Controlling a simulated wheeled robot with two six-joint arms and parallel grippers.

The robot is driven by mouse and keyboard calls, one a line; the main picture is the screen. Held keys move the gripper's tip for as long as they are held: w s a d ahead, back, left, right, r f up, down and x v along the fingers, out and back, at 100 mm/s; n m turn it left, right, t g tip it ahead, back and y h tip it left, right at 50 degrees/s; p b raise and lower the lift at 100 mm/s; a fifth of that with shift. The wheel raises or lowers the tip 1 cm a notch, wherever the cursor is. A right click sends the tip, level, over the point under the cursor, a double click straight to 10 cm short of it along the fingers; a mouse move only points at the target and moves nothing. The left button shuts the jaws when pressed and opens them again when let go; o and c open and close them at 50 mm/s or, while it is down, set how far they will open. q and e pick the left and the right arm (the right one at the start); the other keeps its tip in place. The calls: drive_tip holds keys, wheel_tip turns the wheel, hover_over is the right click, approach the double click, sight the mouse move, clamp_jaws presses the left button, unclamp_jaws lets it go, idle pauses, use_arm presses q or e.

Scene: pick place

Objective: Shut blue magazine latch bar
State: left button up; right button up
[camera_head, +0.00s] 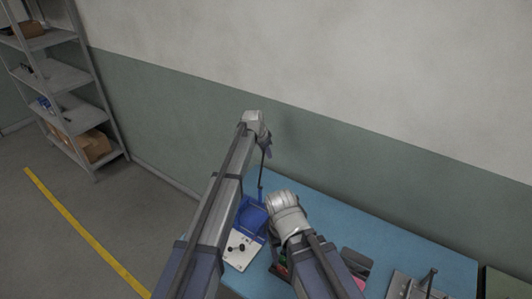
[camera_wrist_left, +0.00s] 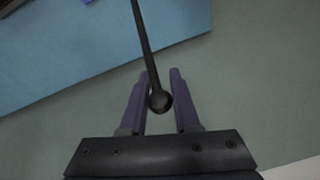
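The blue magazine (camera_head: 250,217) is an open blue box on the table, between my two arms in the head view. Its latch bar (camera_head: 262,174) stands roughly upright at the box's far side, blue low down and dark above. In the left wrist view the bar is a dark rod ending in a round knob (camera_wrist_left: 160,102). My left gripper (camera_head: 267,150) is at the bar's top end.
A white panel (camera_head: 240,254) with black knobs lies in front of the box. On the blue table (camera_head: 410,238) a dark pink-edged item (camera_head: 356,262) and a grey fixture (camera_head: 418,285) stand at right. The wall is close behind the table. A shelf (camera_head: 70,80) stands far left.

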use_arm(q)
clamp_jaws()
idle(0.9)
